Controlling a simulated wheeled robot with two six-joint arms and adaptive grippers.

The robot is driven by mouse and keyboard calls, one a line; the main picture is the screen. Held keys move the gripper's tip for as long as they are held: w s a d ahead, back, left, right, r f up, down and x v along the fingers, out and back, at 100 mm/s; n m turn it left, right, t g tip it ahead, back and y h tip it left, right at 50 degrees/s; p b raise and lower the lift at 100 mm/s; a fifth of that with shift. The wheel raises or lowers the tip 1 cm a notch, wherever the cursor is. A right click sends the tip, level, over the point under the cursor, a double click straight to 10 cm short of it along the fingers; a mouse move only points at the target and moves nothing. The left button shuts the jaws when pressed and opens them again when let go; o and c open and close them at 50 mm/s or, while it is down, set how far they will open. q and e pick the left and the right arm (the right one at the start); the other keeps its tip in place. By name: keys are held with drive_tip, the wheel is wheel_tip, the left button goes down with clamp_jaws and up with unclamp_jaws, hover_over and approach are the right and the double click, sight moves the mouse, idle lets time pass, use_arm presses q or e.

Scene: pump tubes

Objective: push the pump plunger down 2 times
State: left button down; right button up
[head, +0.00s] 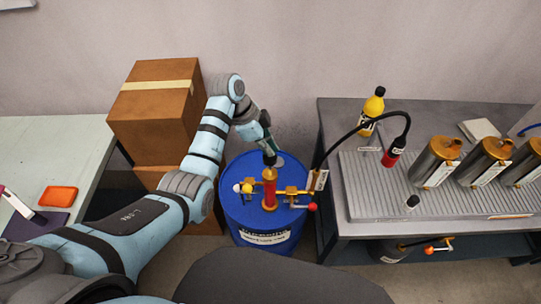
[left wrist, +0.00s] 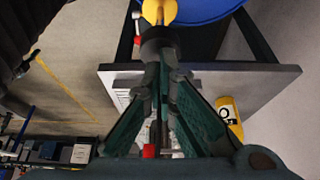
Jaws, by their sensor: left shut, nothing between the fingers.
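The pump stands on top of a blue drum (head: 262,222). It has a red upright body (head: 269,194) with a golden plunger top (head: 269,174) and golden side arms. My left gripper (head: 270,156) points down directly over the plunger top, its fingers shut and empty. In the left wrist view the closed fingertips (left wrist: 157,38) are right by the yellow plunger part (left wrist: 160,11); I cannot tell if they touch. The fingers hide some of the plunger. My right gripper is in neither view.
A black hose runs from the pump to a red-and-black nozzle (head: 392,152) over the grey bench (head: 345,230). A yellow bottle (head: 373,104) and several metal canisters (head: 437,162) stand there. Cardboard boxes (head: 155,112) are stacked behind my left arm. An orange tray (head: 58,197) lies on the left table.

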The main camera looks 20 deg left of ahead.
sight(265, 157)
use_arm(q)
drive_tip(key=shift+s+f+b, duration=0.1)
drive_tip(key=shift+f+b, duration=1.45)
drive_tip(key=shift+f, duration=1.35)
wheel_tip(265, 157, up, 7)
drive_tip(key=p, duration=0.7)
drive_tip(key=shift+f+p, duration=0.15)
drive_tip(key=shift+p, duration=0.25)
drive_tip(key=shift+f+b, duration=0.3)
drive_tip(key=shift+f+b, duration=2.05)
drive_tip(key=shift+f, duration=1)
wheel_tip(265, 157, up, 7)
drive_tip(key=p, duration=0.7)
drive_tip(key=shift+f, duration=0.25)
